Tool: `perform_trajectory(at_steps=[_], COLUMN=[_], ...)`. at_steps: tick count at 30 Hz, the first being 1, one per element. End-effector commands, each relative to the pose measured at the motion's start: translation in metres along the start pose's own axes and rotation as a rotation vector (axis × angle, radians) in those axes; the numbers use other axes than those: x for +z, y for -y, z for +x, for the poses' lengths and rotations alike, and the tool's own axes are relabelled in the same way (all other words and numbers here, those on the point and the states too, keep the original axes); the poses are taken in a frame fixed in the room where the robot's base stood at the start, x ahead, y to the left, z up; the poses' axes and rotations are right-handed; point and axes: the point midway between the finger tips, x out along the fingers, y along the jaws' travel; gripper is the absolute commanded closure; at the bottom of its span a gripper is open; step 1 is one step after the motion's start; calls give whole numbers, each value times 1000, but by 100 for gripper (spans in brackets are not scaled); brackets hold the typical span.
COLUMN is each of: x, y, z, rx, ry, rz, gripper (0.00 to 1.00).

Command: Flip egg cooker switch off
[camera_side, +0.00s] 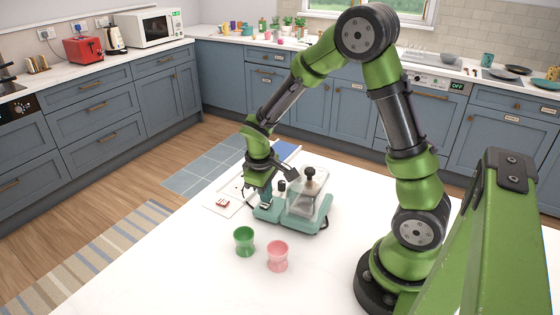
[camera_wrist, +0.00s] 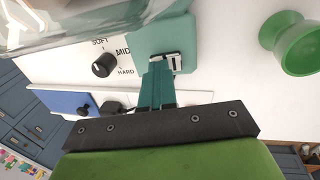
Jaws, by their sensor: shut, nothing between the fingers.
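The egg cooker (camera_side: 317,225) stands on the white table in the side view, with a teal base and a clear lid with a dark knob. In the wrist view its teal base (camera_wrist: 150,40) carries a small pale-framed switch (camera_wrist: 174,60). A black dial (camera_wrist: 103,65) sits beside it, with SOFT, MID and HARD lettering. My gripper (camera_side: 264,204) is shut and empty, pointing down at the left end of the cooker. In the wrist view its teal fingertips (camera_wrist: 160,68) are at the switch and partly cover it. I cannot tell whether they touch it or which way it is set.
A green egg cup (camera_side: 244,241) and a pink egg cup (camera_side: 277,256) stand in front of the cooker. A white card with a red mark (camera_side: 222,202) lies left of it. A blue item (camera_side: 285,150) lies behind.

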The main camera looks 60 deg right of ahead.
Motion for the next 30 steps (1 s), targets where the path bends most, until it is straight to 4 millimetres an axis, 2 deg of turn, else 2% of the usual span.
perform_trajectory(at_steps=[1,5,10,15,21,25,30], x=[2,1,-1,-2,-2,-2,-1], y=[15,12,0,-2,-4,-5,-5], z=[5,-7,-43,-85,-122,-135,-141], rx=[-21,-16,-1,0,0,1,0], ry=[12,8,-6,-7,-4,-1,-1], rz=[-19,-15,-1,-1,-1,-1,0], gripper=[100,100,100,100,100,100,100])
